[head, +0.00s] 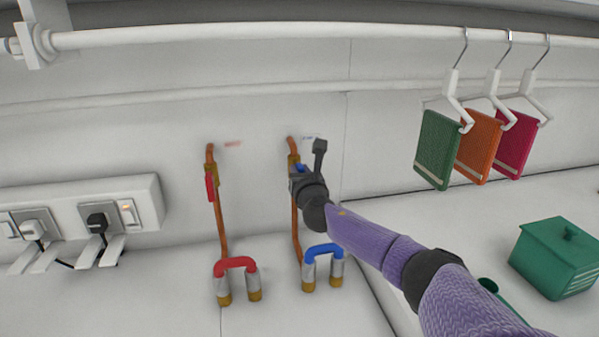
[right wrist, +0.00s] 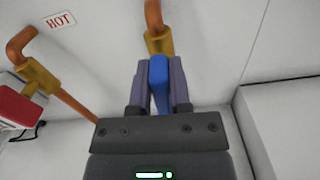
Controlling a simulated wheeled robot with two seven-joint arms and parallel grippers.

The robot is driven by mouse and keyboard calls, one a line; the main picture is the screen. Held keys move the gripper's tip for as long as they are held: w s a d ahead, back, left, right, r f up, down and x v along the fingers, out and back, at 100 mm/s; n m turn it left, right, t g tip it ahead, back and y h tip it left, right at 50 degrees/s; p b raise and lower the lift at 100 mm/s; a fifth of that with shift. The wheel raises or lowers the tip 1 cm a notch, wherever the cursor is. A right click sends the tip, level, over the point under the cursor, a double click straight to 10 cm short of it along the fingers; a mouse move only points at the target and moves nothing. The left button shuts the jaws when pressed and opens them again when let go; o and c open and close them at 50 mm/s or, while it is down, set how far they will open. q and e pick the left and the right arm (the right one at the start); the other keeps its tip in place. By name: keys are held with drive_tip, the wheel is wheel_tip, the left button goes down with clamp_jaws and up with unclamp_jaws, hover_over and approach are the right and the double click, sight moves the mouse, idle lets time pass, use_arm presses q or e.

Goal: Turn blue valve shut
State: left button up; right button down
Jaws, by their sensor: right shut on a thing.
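The blue valve handle (right wrist: 158,84) is between the two fingers of my right gripper (right wrist: 160,85), which is shut on it. The brass valve body (right wrist: 158,42) sits on a copper pipe against the white wall. In the head view, a bit of the blue handle (head: 299,169) shows past my right gripper (head: 298,178); most of it is hidden. In the wrist view the handle points roughly along the pipe's line. My left gripper is not in view.
A red valve handle (head: 210,186) on a second copper pipe is to the left, beside a HOT label (right wrist: 59,20). Below are a red hose loop (head: 236,263) and a blue hose loop (head: 323,249). Hanging cloths (head: 437,149) and a green box (head: 556,262) are at right.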

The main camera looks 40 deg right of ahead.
drive_tip(key=m, duration=0.3)
drive_tip(key=shift+s+d+f, duration=0.15)
drive_tip(key=shift+d, duration=0.1)
drive_tip(key=m+b, duration=0.1)
drive_tip(key=m, duration=0.3)
drive_tip(key=f+m, duration=0.1)
drive_tip(key=m, duration=0.4)
drive_tip(key=d+m+b, duration=0.1)
drive_tip(key=m, duration=0.4)
drive_tip(key=shift+s+f+b, duration=0.3)
drive_tip(key=shift+f+b, duration=0.05)
drive_tip(key=c, duration=0.6)
unclamp_jaws()
drive_tip(key=shift+o, duration=0.2)
